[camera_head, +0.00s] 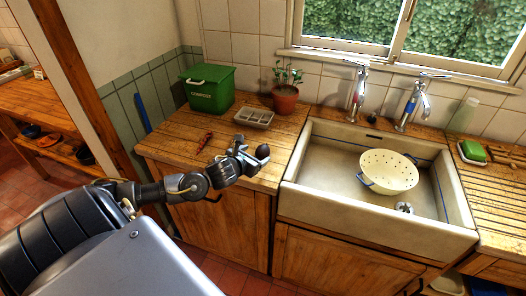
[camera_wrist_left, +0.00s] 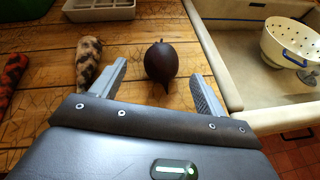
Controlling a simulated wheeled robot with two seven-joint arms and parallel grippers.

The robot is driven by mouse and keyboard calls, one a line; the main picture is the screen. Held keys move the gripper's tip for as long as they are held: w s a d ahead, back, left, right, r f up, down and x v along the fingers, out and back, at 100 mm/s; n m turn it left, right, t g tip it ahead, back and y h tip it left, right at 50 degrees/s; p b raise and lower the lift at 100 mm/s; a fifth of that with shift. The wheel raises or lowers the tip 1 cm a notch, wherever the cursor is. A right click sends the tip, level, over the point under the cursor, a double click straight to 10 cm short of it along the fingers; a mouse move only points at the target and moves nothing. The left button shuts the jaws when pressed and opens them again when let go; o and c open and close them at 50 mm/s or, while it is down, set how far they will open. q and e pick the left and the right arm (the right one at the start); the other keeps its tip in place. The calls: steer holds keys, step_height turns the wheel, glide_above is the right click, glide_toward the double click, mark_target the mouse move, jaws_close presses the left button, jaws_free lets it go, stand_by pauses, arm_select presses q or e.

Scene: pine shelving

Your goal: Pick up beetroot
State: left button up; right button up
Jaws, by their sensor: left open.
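The beetroot (camera_head: 262,152) is a dark purple, round root on the wooden counter left of the sink. In the left wrist view the beetroot (camera_wrist_left: 160,60) lies with its thin tip pointing toward my palm. My left gripper (camera_head: 249,160) is open and low over the counter beside it. In the left wrist view the fingers of my left gripper (camera_wrist_left: 159,78) stand on either side of the beetroot's near end, with gaps on both sides. My right gripper is not in view.
A mottled brown item (camera_wrist_left: 89,62) lies just left of the left finger. A red-and-black item (camera_head: 204,141) lies farther left. A pale tray (camera_head: 253,118), green box (camera_head: 208,90) and potted plant (camera_head: 285,98) stand behind. The sink (camera_head: 322,170) holds a colander (camera_head: 388,171).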

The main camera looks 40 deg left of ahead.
mark_target(259, 153)
arm_select(q)
steer(key=shift+a, duration=0.1)
steer(key=p+x, duration=0.1)
steer(key=x, duration=0.1)
steer(key=p+x, duration=0.1)
steer(key=x, duration=0.2)
steer(key=shift+s+f, duration=0.1)
steer(key=shift+f, duration=0.25)
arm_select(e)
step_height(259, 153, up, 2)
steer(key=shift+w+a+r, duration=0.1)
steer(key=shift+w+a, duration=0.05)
arm_select(q)
steer(key=c, duration=1.1)
steer(key=shift+r, duration=0.15)
